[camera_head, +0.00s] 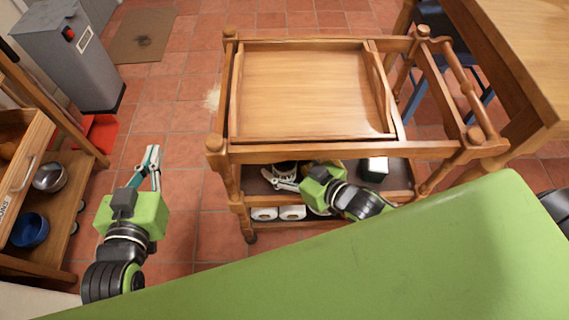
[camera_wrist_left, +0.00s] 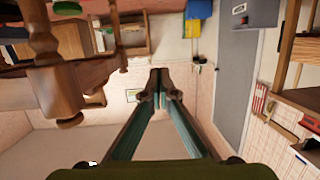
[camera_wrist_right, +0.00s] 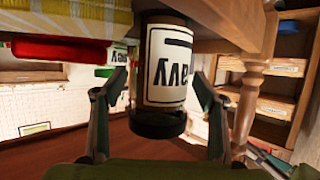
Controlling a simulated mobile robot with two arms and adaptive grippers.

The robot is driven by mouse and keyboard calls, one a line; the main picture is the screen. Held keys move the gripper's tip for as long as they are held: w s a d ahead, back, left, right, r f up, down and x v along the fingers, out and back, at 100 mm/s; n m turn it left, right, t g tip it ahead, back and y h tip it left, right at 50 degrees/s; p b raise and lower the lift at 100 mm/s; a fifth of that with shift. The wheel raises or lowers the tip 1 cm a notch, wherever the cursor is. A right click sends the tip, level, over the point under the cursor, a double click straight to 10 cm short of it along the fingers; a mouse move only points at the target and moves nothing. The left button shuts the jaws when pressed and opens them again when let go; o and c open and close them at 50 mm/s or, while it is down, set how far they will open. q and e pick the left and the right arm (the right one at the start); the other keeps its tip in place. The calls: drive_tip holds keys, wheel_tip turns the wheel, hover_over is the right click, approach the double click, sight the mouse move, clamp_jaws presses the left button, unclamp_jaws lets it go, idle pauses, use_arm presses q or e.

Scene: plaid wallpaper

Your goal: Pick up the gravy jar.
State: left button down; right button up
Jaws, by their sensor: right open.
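The gravy jar (camera_wrist_right: 168,65) is a dark jar with a cream label in dark letters; it shows upside down in the right wrist view. In the head view the jar (camera_head: 285,167) stands on the cart's middle shelf, partly hidden by the tray frame above. My right gripper (camera_wrist_right: 158,80) is open, with one finger on each side of the jar and visible gaps between. In the head view the right gripper (camera_head: 284,183) is at the shelf's front. My left gripper (camera_head: 152,160) is empty over the floor, its fingertips together in the left wrist view (camera_wrist_left: 160,78).
The wooden cart (camera_head: 330,153) has a raised top tray and corner posts close above the right gripper. A dark box (camera_head: 374,168) stands right on the same shelf; white rolls (camera_head: 290,212) lie below. A wooden shelf unit (camera_head: 50,225) stands left. Floor around the left gripper is clear.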

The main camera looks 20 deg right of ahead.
drive_tip(key=c, duration=1.6)
drive_tip(key=shift+o, duration=0.2)
drive_tip(key=shift+r, duration=0.2)
